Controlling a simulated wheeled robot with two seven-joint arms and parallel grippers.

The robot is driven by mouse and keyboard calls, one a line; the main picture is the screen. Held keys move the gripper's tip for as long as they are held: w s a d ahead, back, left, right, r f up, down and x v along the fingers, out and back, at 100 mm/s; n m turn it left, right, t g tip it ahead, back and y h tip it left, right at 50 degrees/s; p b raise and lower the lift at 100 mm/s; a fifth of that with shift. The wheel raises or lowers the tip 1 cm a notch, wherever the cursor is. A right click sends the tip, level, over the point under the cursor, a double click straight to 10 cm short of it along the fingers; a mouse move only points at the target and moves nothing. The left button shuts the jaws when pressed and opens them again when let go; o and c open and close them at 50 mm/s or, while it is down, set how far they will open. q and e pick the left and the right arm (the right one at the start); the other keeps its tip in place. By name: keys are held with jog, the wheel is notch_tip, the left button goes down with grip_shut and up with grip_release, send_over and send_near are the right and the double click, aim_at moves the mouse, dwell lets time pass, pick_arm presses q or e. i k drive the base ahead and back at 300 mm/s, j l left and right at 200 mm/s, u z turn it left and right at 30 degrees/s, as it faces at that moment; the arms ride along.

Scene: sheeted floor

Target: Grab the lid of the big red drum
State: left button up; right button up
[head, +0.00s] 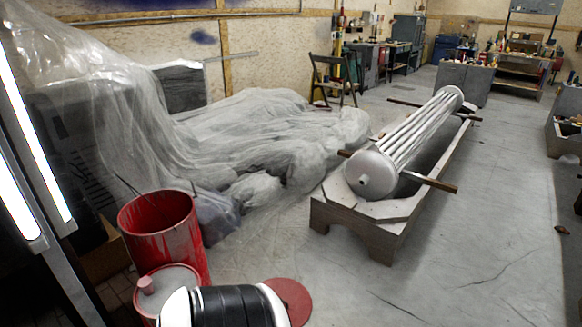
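The big red drum (165,238) stands at the lower left in the head view, with paint streaks on its wall. Its top is open and I see into it. A flat round red disc (292,299), which looks like a lid, lies at the bottom centre, apart from the drum. Its left part is hidden behind a black and white rounded part, and I cannot tell whether it rests on the floor or on something. Neither of my grippers shows.
A smaller red drum (177,276) with a greyish top and a pink knob stands before the big drum. Plastic sheeting (265,135) covers things behind. A wooden cradle (345,222) holds a metal tube bundle (420,130). The floor (500,230) at right is mostly clear.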

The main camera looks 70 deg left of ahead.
aim_at(296, 300)
jog(key=i+l+u, duration=0.25)
jog(key=i, duration=0.25)
jog(key=i+l+u, duration=0.3)
jog(key=i, duration=0.15)
jog(key=i+j+u, duration=0.15)
jog(key=i+u, duration=0.25)
jog(key=i, duration=0.15)
jog(key=i+u, duration=0.35)
jog(key=i, duration=0.15)
jog(key=i+l+u, duration=0.25)
jog(key=i+u, duration=0.15)
jog(key=i, duration=0.1)
